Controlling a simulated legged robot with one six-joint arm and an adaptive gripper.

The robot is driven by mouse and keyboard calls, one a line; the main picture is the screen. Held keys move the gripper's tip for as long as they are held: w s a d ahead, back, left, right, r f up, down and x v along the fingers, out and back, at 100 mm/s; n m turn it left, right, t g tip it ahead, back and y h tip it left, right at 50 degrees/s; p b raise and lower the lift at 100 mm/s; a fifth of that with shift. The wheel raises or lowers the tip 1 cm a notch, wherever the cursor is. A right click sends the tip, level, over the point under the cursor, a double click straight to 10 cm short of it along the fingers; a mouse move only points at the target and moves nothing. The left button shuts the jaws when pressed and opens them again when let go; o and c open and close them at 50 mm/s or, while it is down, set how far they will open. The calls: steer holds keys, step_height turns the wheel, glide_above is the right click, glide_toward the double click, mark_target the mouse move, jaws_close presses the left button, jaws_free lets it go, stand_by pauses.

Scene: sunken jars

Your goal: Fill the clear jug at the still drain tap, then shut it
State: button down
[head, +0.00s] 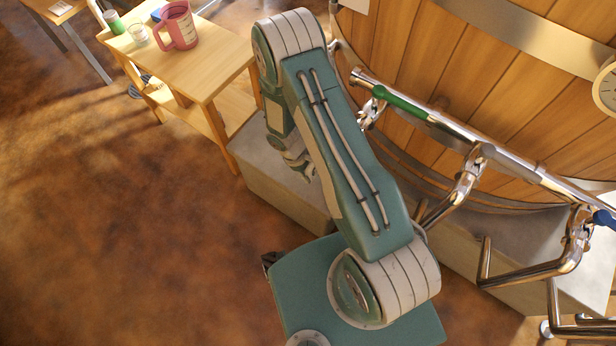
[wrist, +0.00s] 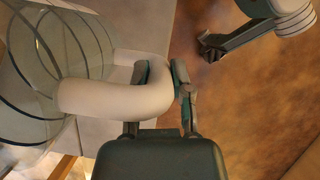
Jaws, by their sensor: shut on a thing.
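The clear jug (wrist: 38,75) fills the left of the wrist view, see-through with dark rings around its wall. Its thick pale handle (wrist: 110,98) curves out to the right. My gripper (wrist: 160,78) is shut on this handle, its fingers on either side of it. I cannot tell whether there is liquid in the jug. In the head view my gripper (head: 300,165) is partly behind my arm, and the jug does not show there. A steel pipe carries a green grip or sleeve (head: 400,103) and a blue one (head: 605,218); which tap is the still drain is not clear.
A large wooden vat (head: 480,90) stands on a grey plinth (head: 285,190), with bent steel pipes (head: 530,270) in front. A wooden table (head: 195,70) at upper left holds a pink mug (head: 177,27), a small glass (head: 138,33) and a green-and-white container (head: 113,22). The brown floor at left is clear.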

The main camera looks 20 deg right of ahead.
stand_by(0.4)
steer(key=w+a+f+n+t+h, duration=0.1)
steer(key=a+f+n+t, duration=0.1)
steer(key=a+n, duration=0.35)
steer(key=w+a+f+n+t, duration=0.1)
steer(key=a+f+n, duration=0.1)
steer(key=a+n, duration=0.3)
steer(key=shift+m, duration=0.75)
steer(key=shift+w+d+f, duration=0.95)
steer(key=shift+w+d, duration=1.05)
steer(key=shift+d, duration=0.5)
steer(key=shift+w+d+f, duration=0.95)
steer(key=shift+w+d, duration=1)
steer(key=shift+d, duration=0.55)
steer(key=shift+w+d+f, duration=0.95)
steer(key=shift+w+d, duration=1.05)
steer(key=shift+d, duration=0.5)
steer(key=shift+f, duration=0.15)
steer(key=shift+c, duration=2.3)
jaws_free()
